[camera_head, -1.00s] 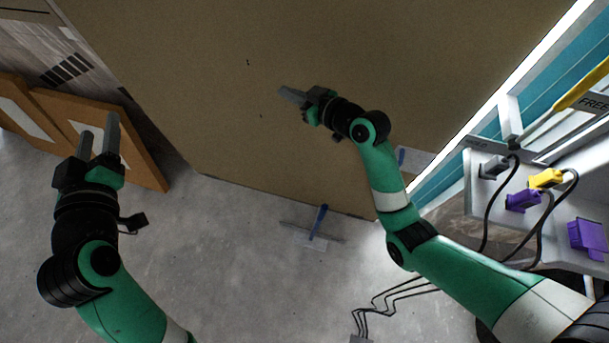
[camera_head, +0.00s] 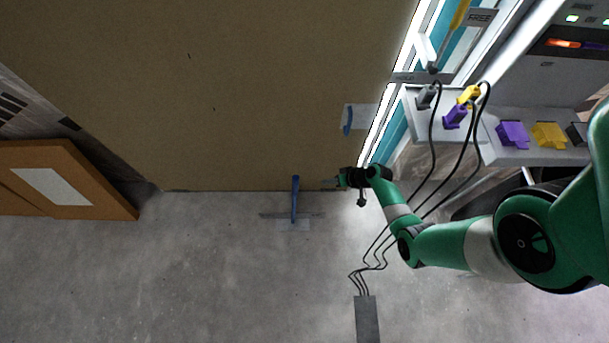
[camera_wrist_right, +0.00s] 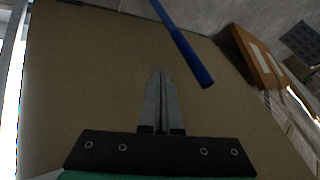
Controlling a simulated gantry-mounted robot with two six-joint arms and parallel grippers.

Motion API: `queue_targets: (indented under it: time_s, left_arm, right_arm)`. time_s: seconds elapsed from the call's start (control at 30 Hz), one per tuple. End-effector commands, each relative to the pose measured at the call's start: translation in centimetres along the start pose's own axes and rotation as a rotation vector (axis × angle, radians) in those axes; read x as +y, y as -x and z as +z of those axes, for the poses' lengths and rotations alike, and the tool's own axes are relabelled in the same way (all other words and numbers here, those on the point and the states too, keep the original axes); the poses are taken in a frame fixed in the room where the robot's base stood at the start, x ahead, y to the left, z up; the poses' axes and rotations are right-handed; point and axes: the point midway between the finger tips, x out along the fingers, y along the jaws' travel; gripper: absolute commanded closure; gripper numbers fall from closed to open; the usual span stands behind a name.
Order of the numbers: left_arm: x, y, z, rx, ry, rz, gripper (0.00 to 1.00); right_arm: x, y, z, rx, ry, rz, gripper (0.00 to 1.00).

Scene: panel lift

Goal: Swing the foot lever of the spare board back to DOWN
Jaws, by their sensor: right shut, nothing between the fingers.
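The spare board (camera_head: 200,90) is a large brown panel filling the upper left of the head view. Its blue foot lever (camera_head: 295,199) stands at the board's bottom edge, over a flat grey bar with a pale label on the floor. The lever's blue bar also shows in the right wrist view (camera_wrist_right: 190,55), ahead and to the right of the fingertips. My right gripper (camera_head: 326,182) is shut and empty, just right of the lever and apart from it. Its fingers also show in the right wrist view (camera_wrist_right: 160,85). My left gripper is out of view.
A second blue handle (camera_head: 348,121) sits on a pale plate at the board's right edge. A grey shelf (camera_head: 490,140) with coloured plugs and hanging black cables stands at the right. Orange-brown panels (camera_head: 100,180) lean at the left. The grey floor (camera_head: 200,280) is clear in front.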

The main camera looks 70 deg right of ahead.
Motion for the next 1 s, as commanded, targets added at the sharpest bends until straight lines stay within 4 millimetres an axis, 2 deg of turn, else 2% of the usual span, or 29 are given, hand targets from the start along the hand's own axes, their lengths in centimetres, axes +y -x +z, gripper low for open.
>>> queue_targets:
  time_s: [0.03, 0.3, 0.4, 0.5, 0.63, 1.0]
  left_arm:
    - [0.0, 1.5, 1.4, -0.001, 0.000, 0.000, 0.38]
    - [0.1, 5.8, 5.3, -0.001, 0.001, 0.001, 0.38]
    - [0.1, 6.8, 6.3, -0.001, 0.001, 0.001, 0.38]
    - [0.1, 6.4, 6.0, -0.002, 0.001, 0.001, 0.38]
    - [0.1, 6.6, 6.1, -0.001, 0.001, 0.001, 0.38]
    - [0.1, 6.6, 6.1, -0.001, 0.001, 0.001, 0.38]
  right_arm:
    - [0.4, -1.7, 0.4, 0.001, 0.006, -0.001, 1.00]
    - [0.4, -7.1, 0.5, 0.001, 0.007, -0.002, 1.00]
    - [0.3, -9.0, 0.3, 0.000, 0.006, -0.001, 1.00]
    - [-1.6, -9.2, 0.0, -0.001, 0.009, -0.003, 1.00]
    - [-3.0, -9.9, -0.1, 0.000, 0.005, -0.001, 1.00]
    - [-3.6, -10.1, -0.2, 0.001, 0.002, 0.000, 1.00]
